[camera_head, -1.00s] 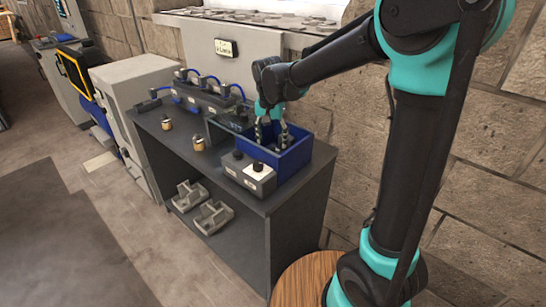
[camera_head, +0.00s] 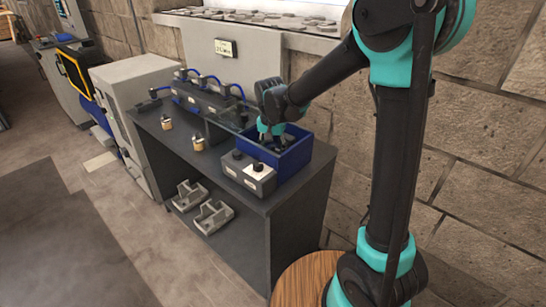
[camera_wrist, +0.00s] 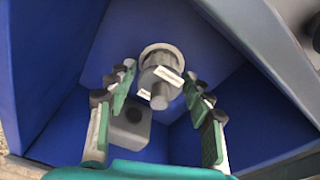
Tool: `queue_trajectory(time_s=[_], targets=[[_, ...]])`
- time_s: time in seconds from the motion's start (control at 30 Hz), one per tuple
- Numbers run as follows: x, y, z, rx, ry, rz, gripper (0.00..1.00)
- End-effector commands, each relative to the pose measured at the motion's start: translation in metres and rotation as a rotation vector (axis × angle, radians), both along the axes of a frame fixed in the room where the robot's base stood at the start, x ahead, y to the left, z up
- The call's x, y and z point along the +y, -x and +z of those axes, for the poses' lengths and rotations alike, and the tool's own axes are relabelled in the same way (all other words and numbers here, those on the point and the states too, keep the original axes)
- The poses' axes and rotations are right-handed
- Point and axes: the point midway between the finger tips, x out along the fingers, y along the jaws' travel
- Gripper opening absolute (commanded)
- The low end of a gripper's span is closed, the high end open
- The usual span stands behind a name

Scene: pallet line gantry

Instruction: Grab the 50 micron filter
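My gripper (camera_wrist: 158,100) is open inside the blue bin (camera_head: 297,160), its fingers pointing down. In the wrist view a grey cylindrical piece with a pale ring and white labels, seemingly a filter (camera_wrist: 162,72), lies between and beyond the fingertips. A darker grey block with a round hole (camera_wrist: 130,125) lies beside it in the bin, nearer the left finger. The label text is too small to read, so I cannot tell whether this is the 50 micron filter. In the head view the bin's contents are mostly hidden by the gripper and bin wall.
Two small brass-coloured pieces (camera_head: 198,144) stand on the dark bench. A row of dark units with blue hoses (camera_head: 205,98) lies at the back left. Grey brackets (camera_head: 213,215) sit on the lower shelf.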

Motion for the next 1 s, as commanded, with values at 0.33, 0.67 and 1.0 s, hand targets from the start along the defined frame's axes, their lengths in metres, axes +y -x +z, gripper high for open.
queue_trajectory(time_s=[0.33,0.67,1.0], targets=[[0.0,0.0,0.0,0.0,0.0,0.0,0.06],[0.0,0.0,0.006,0.0,0.0,0.0,0.06],[0.0,0.0,0.066,0.0,0.0,0.0,0.06]])
